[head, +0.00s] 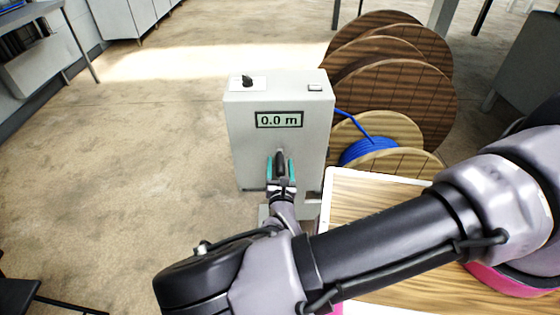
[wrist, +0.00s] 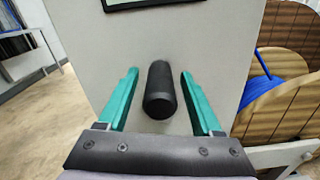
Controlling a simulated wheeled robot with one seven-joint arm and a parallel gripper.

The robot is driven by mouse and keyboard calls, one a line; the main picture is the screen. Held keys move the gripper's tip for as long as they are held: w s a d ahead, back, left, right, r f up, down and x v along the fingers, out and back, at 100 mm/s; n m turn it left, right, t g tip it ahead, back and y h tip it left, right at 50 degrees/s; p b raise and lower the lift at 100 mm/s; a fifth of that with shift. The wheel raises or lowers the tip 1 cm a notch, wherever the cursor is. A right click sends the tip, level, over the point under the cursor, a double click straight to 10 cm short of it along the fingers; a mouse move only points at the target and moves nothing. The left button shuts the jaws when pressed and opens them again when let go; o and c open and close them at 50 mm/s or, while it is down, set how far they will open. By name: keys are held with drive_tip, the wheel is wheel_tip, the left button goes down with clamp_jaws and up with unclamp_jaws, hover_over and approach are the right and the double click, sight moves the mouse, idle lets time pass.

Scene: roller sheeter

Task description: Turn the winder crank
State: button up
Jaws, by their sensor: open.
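The winder is a pale grey box (head: 245,125) with a display (head: 279,120) reading 0.0 m. Its crank shows as a dark handle (head: 280,163) on the front face below the display. In the wrist view the black cylindrical crank handle (wrist: 160,90) points toward the camera. My gripper (wrist: 159,80) is open, with one teal finger on each side of the handle. Gaps show between both fingers and the handle, so it is not gripped. In the head view my gripper (head: 280,165) is in front of the box, and my arm hides its lower part.
Several large wooden reels (head: 395,95) stand right of the winder. A reel with blue cable (head: 368,151) sits close beside the box, with cable running to it. A wood-topped table (head: 375,190) is at the right under my arm. The floor (head: 120,160) at left is clear.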

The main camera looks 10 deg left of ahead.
drive_tip(key=shift+x, duration=0.9)
clamp_jaws()
idle(0.9)
